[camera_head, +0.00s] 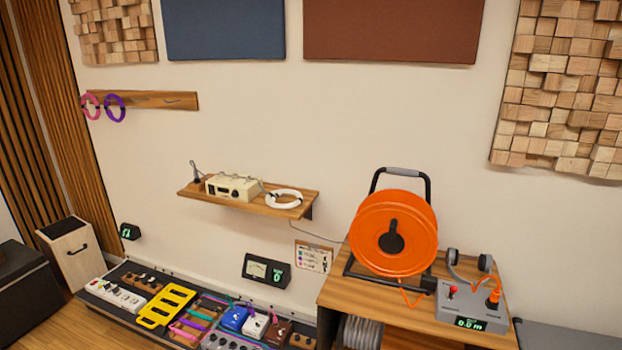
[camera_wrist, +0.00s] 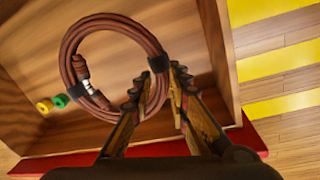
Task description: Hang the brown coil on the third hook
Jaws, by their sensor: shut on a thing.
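The brown coil (camera_wrist: 67,62) is a ring of cable with black straps and a metal plug, seen in the wrist view. My gripper (camera_wrist: 164,78) is shut on the coil's right side, by a black strap. In the head view the wooden hook rail (camera_head: 150,100) is on the wall at upper left. A pink coil (camera_head: 91,104) and a purple coil (camera_head: 115,107) hang at its left end. The right part of the rail holds no coil; its hooks are too small to make out clearly. My gripper and the brown coil are not in the head view.
In the wrist view the coil is over a wooden box (camera_wrist: 200,30) with a red edge (camera_wrist: 255,143); yellow stripes mark the floor beside it. In the head view, a wall shelf (camera_head: 230,203) holds a white coil (camera_head: 284,198). An orange reel (camera_head: 375,225) stands on a cabinet.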

